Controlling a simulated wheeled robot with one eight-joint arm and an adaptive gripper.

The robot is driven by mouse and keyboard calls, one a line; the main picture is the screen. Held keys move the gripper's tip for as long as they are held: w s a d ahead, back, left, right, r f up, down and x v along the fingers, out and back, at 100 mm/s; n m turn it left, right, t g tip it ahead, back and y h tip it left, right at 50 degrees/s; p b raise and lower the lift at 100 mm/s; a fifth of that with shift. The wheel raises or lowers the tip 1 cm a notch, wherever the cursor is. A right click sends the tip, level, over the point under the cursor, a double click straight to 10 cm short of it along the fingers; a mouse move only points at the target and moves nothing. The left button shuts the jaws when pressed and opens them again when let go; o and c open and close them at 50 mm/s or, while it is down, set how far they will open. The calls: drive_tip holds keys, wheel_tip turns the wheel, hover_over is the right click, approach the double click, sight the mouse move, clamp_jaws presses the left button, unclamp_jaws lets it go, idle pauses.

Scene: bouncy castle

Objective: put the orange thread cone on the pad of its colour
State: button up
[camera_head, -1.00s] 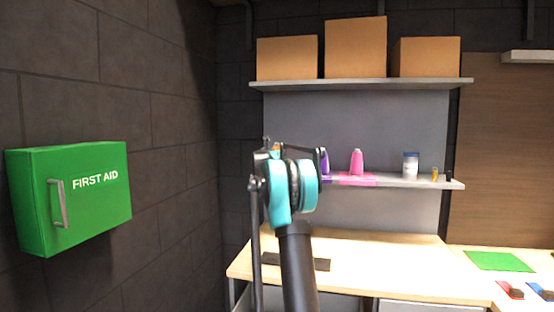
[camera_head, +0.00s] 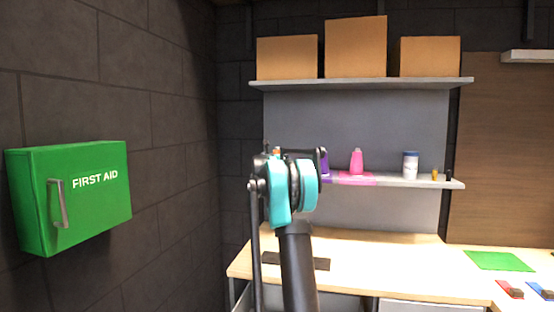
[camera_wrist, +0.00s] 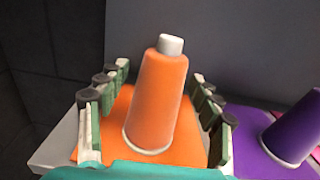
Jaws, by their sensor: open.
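The orange thread cone (camera_wrist: 157,100) stands on the orange pad (camera_wrist: 190,152) in the wrist view, leaning a little in the picture, with a grey tip on top. My gripper (camera_wrist: 162,105) is open, with one finger on each side of the cone and a visible gap on both sides. In the head view my gripper (camera_head: 283,160) is at the lower shelf's left end. My arm hides most of the orange cone there; only a small orange bit (camera_head: 276,150) shows.
A purple cone (camera_wrist: 293,130) on a purple pad (camera_wrist: 250,140) stands close to the right. Further along the lower shelf (camera_head: 395,181) are a pink cone (camera_head: 356,162) on a pink pad and a white jar (camera_head: 410,165). The upper shelf (camera_head: 360,84) holds boxes above.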

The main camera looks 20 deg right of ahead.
drive_tip(key=v, duration=1.2)
idle(1.1)
